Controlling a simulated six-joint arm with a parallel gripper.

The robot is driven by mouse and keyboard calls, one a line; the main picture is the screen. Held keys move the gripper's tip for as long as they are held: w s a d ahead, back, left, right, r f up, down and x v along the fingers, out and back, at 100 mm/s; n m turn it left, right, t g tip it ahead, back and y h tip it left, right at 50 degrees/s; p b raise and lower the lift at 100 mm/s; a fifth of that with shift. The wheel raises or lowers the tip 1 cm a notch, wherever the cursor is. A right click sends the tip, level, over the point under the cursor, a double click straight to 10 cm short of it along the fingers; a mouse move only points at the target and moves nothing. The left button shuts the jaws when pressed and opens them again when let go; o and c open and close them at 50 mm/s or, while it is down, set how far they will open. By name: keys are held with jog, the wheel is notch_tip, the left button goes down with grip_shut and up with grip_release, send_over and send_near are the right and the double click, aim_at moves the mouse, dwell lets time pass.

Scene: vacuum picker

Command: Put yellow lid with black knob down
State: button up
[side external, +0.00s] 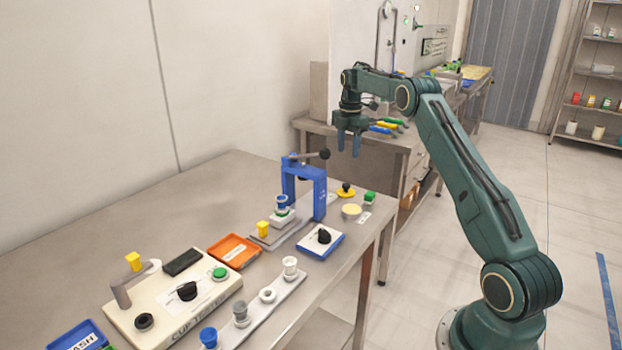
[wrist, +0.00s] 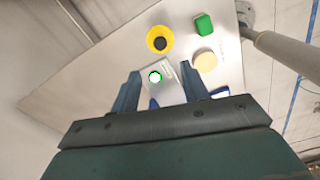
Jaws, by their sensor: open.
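The yellow lid with black knob (side external: 346,191) lies flat on the steel table, knob up, near the far right end. In the wrist view the same lid (wrist: 160,40) shows as a yellow ring around a black centre, beyond the fingertips. My gripper (side external: 348,152) is above the table end, over the lid's area and clear of it. In the wrist view my gripper (wrist: 160,72) has its two fingers well apart, and it holds nothing.
A green block (side external: 369,198) and a cream disc (side external: 351,211) lie beside the lid. A blue press (side external: 320,193) with a black-knobbed lever stands to its left. A cup tester (side external: 170,315), an orange tray (side external: 234,250) and a white cup rail (side external: 255,312) are nearer the camera.

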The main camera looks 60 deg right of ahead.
jog(key=shift+a+r, duration=0.1)
jog(key=s+a+r+m+t, duration=0.1)
jog(key=s+a+r+m, duration=0.3)
jog(key=a+r, duration=0.6)
jog(key=s+a+r+m+t, duration=0.1)
jog(key=s+a+r+m, duration=0.25)
jog(key=a+r, duration=0.65)
jog(key=s+a+f+m+t, duration=0.2)
jog(key=s+a+f+m, duration=0.15)
jog(key=s+a, duration=1)
jog(key=s+a+f+m+t, duration=0.1)
jog(key=s+a+f+m, duration=0.3)
jog(key=s, duration=0.6)
jog(key=shift+s+a+f+t, duration=0.3)
jog(key=shift+a+f, duration=0.15)
jog(key=shift+f, duration=0.15)
